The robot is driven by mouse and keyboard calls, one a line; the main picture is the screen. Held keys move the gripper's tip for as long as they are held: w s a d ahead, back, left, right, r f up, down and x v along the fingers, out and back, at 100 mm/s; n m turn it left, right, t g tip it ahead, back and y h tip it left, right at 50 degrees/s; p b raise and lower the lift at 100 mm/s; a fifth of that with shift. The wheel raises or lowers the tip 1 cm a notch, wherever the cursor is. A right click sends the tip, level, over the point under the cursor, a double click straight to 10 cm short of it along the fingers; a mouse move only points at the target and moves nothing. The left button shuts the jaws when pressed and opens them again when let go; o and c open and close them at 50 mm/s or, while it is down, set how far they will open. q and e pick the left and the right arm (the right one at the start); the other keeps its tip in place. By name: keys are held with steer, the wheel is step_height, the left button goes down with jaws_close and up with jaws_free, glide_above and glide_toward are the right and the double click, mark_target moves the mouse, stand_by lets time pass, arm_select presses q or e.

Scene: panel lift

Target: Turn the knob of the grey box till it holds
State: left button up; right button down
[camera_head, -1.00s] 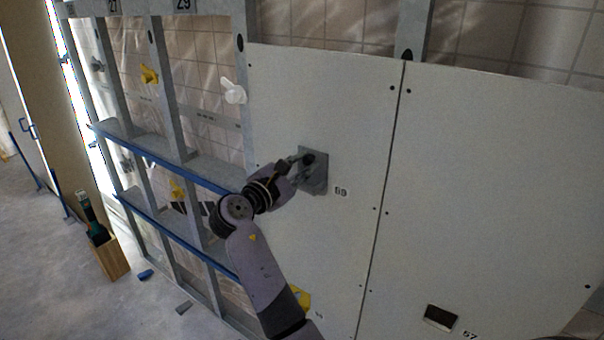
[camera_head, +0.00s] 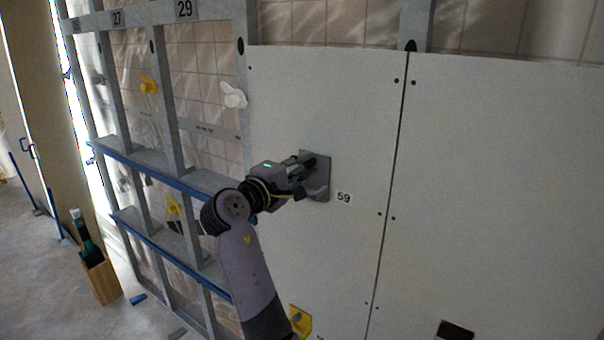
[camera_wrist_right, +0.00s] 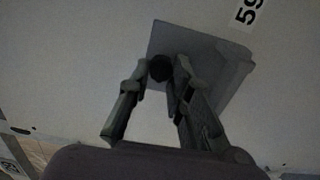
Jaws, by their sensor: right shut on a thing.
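The grey box (camera_head: 318,188) is fixed on the white panel, left of the label 59. It also shows in the right wrist view (camera_wrist_right: 205,48), tilted in the picture. Its dark round knob (camera_wrist_right: 160,68) sits between the fingertips of my right gripper (camera_wrist_right: 161,72). In the head view my right gripper (camera_head: 305,168) reaches the box from the left and is shut on the knob, which the fingers partly cover. The knob's exact angle cannot be told. My left gripper is not in view.
White panels (camera_head: 480,190) cover the right side of the metal frame. A white wing-shaped piece (camera_head: 233,95) and yellow ones (camera_head: 149,84) are on the open frame at left. A wooden box (camera_head: 102,281) with a bottle-like item stands on the floor. A dark slot (camera_head: 456,330) is low right.

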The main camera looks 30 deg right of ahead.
steer(key=shift+f, duration=0.1)
stand_by(0.5)
steer(key=c, duration=1.4)
jaws_free()
steer(key=shift+c, duration=0.2)
